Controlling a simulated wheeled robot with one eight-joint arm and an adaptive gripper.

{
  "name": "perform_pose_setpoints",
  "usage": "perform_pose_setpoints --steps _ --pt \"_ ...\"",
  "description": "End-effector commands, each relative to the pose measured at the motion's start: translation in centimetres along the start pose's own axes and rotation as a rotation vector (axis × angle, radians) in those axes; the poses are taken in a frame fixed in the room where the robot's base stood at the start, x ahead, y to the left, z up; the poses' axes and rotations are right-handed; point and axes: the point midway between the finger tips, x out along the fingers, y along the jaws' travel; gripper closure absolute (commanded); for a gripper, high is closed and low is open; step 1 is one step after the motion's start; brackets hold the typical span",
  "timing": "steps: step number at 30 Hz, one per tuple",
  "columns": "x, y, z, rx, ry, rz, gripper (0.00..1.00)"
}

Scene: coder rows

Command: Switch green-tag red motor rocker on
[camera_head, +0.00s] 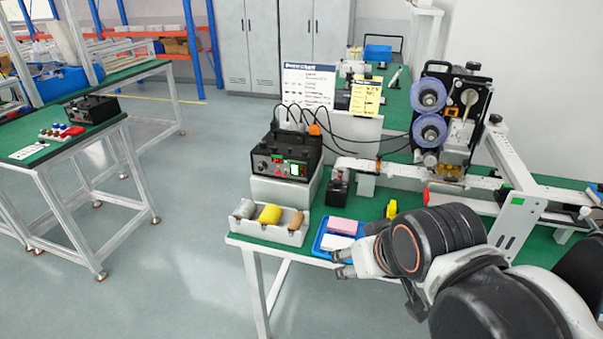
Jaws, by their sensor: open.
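A black control box (285,158) stands on a white block at the left of the near green bench. Its front has a small green-and-red area, a knob and a lit green-white panel (296,170). Which small part is the red rocker, and its position, are too small to tell. A small green tag (517,201) shows on the white post of the machine at right. My gripper (341,263) is open and empty at the bench's front, beside the blue tray and to the lower right of the control box. My arm hides part of the bench.
A white bin (268,237) with rolls and a blue tray (322,246) with pink and white blocks line the front edge. A small black device (339,187) and a yellow bottle (391,209) stand behind. The reel machine (452,110) is at right. Another black box (92,108) sits on the left bench.

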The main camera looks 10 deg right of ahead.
Motion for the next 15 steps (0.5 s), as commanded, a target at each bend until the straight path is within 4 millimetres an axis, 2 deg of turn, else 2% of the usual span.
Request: perform_pose_setpoints --steps 1,5,15 --pt "0.00 0.00 0.00 0.000 0.000 0.000 0.72" --pt "0.00 0.00 0.00 0.000 0.000 0.000 1.00" --pt "0.00 0.00 0.00 0.000 0.000 0.000 1.00"
